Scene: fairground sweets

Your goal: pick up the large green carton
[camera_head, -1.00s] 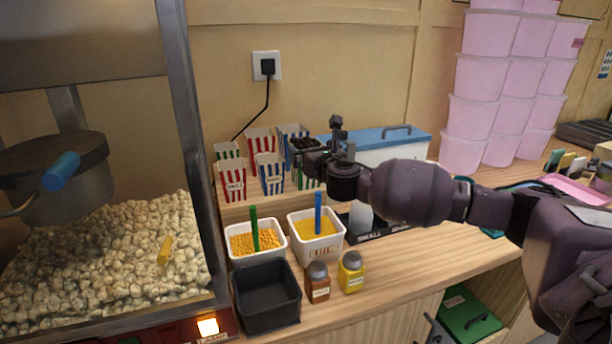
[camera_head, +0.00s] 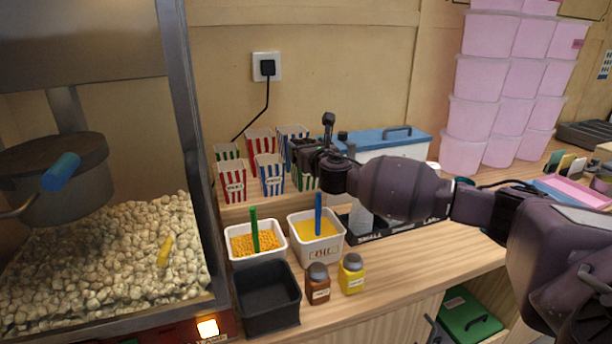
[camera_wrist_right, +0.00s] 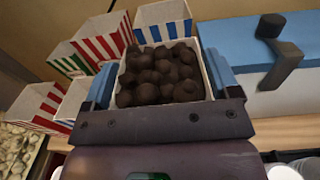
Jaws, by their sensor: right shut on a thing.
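A green-and-white striped carton (camera_head: 306,182) stands at the right end of the front row of striped cartons. My right gripper (camera_head: 301,152) is over its top and hides most of it. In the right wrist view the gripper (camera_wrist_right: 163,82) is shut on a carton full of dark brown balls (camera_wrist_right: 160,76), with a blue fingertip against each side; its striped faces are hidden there. Another green-striped carton (camera_head: 227,151) stands at the back left of the group and looks empty. My left gripper is not in view.
Red-striped cartons (camera_head: 233,182) and blue-striped cartons (camera_head: 271,175) stand close beside the held one. White tubs of yellow topping (camera_head: 318,252) and two shakers (camera_head: 317,284) are in front. A blue-lidded white box (camera_head: 385,150) is right behind. The popcorn machine (camera_head: 195,150) bounds the left.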

